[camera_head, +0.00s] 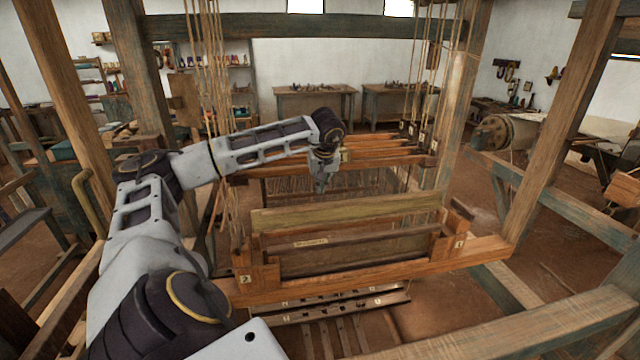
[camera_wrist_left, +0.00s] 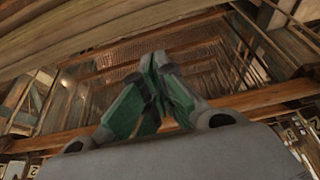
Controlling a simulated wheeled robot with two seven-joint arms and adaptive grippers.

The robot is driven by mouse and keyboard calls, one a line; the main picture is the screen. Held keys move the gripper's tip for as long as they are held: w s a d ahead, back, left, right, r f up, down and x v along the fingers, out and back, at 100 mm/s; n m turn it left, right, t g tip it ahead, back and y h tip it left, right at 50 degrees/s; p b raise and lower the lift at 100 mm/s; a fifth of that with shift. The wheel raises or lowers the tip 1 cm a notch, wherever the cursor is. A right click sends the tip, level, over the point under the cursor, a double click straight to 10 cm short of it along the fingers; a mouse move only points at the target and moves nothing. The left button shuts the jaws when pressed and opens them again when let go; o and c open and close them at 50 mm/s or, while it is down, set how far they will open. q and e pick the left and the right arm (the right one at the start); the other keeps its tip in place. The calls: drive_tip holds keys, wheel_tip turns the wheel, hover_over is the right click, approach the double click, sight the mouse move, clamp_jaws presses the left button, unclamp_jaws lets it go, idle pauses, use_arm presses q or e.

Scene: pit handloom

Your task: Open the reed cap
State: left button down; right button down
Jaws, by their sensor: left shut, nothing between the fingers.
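The reed cap, seemingly the long pale olive-brown wooden bar (camera_head: 345,214), lies across the top of the loom's batten frame (camera_head: 375,278) in the head view. A darker bar with a small label sits just below and in front of it. My left gripper (camera_head: 321,187) hangs fingers-down just above and behind the bar, near its middle, apparently not touching it. In the left wrist view the green-padded fingers (camera_wrist_left: 158,88) are together and hold nothing. A wide pale wooden bar crosses the upper left there, likely the same cap. My right gripper is out of view.
Heddle shafts (camera_head: 385,146) hang behind my left gripper, with cords rising from them. Treadles (camera_head: 345,305) lie below the batten. Thick posts (camera_head: 560,120) and beams of the loom frame stand on both sides. Tables (camera_head: 315,90) stand by the back wall.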

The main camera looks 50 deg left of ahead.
use_arm(q)
drive_tip(key=v, duration=0.8)
drive_tip(key=shift+r, duration=0.2)
drive_tip(key=shift+w+a+f, duration=0.1)
idle(0.5)
